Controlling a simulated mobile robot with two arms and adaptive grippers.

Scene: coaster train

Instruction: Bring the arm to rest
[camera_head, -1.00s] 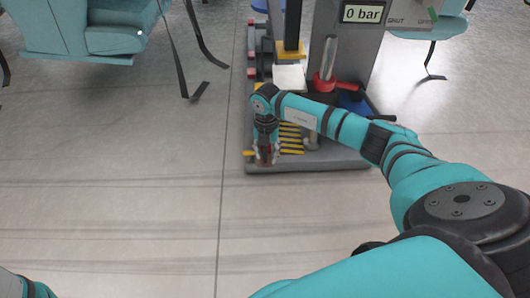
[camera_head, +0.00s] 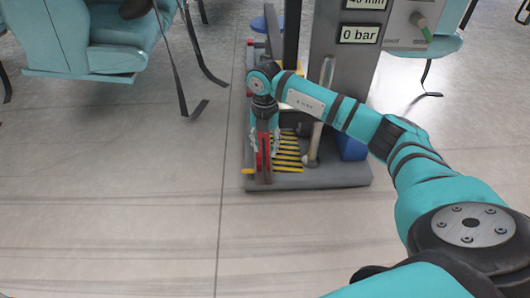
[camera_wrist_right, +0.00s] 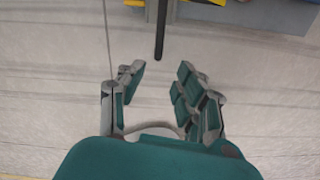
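My right arm (camera_head: 340,112) reaches in from the lower right, bent at the elbow, with its gripper (camera_head: 264,158) hanging down in front of the machine's base. In the right wrist view, the gripper's (camera_wrist_right: 160,90) fingers stand apart with bare floor showing between them. I see nothing held. A long red piece (camera_head: 263,160) shows at the fingers in the head view; whether it touches them I cannot tell. My left gripper is not in view.
The grey machine (camera_head: 335,70) with its "0 bar" display (camera_head: 359,35) stands behind the arm on a dark base (camera_head: 320,178) with yellow-black stripes. Teal chairs (camera_head: 120,50) stand at the upper left. The floor (camera_head: 110,190) in front and left is clear.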

